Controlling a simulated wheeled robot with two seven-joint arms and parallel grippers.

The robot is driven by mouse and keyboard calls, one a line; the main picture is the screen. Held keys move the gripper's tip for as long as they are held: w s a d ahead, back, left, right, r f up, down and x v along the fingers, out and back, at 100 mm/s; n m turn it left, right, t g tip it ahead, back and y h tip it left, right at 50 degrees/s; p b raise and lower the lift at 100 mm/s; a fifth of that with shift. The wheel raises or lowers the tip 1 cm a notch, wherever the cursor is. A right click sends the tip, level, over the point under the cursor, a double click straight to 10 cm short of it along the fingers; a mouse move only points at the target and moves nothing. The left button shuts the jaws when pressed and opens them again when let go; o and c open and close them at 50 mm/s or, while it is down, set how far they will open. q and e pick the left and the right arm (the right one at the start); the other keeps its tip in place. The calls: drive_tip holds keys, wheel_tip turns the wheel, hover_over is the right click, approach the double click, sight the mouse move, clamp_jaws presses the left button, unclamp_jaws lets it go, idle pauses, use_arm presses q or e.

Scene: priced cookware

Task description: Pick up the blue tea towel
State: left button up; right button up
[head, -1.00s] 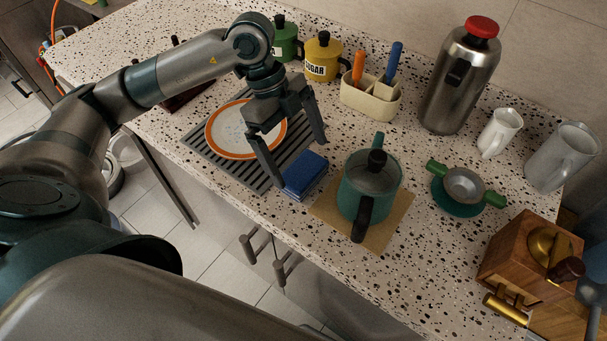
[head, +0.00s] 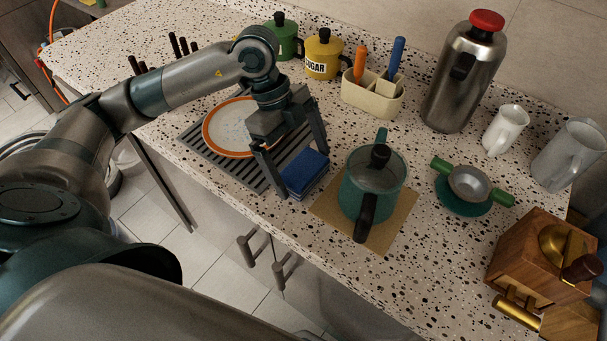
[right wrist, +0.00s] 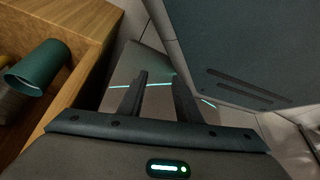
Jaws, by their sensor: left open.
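The blue tea towel (head: 305,172) is a folded, layered stack lying on the speckled counter, at the front right corner of the grey drying rack. My left gripper (head: 302,172) is open, its fingers pointing down, one at the towel's left side and the other at its far right side. Whether the fingers touch the towel I cannot tell. My right gripper shows in the right wrist view (right wrist: 158,95), its two fingers apart with nothing between them, away from the towel.
A green pot (head: 372,185) stands on a brown mat close right of the towel. An orange-rimmed plate (head: 228,128) lies on the ribbed rack (head: 252,175) to the left. A utensil caddy (head: 372,98) and sugar pot (head: 323,55) stand behind. The counter's front edge is near.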

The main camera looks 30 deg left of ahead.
use_arm(q)
drive_tip(key=shift+d+f+b, duration=0.3)
drive_tip(key=shift+f, duration=0.3)
use_arm(e)
drive_tip(key=shift+w+a+r+t, duration=0.15)
drive_tip(key=shift+w+a, duration=0.05)
drive_tip(key=shift+w, duration=0.3)
drive_tip(key=shift+w+a+r+t, duration=0.1)
drive_tip(key=shift+w+a+t, duration=0.15)
drive_tip(key=shift+w, duration=0.25)
drive_tip(key=shift+w+a+r+t, duration=0.1)
drive_tip(key=shift+w+a+r, duration=0.1)
drive_tip(key=shift+w, duration=0.3)
use_arm(q)
drive_tip(key=c, duration=0.9)
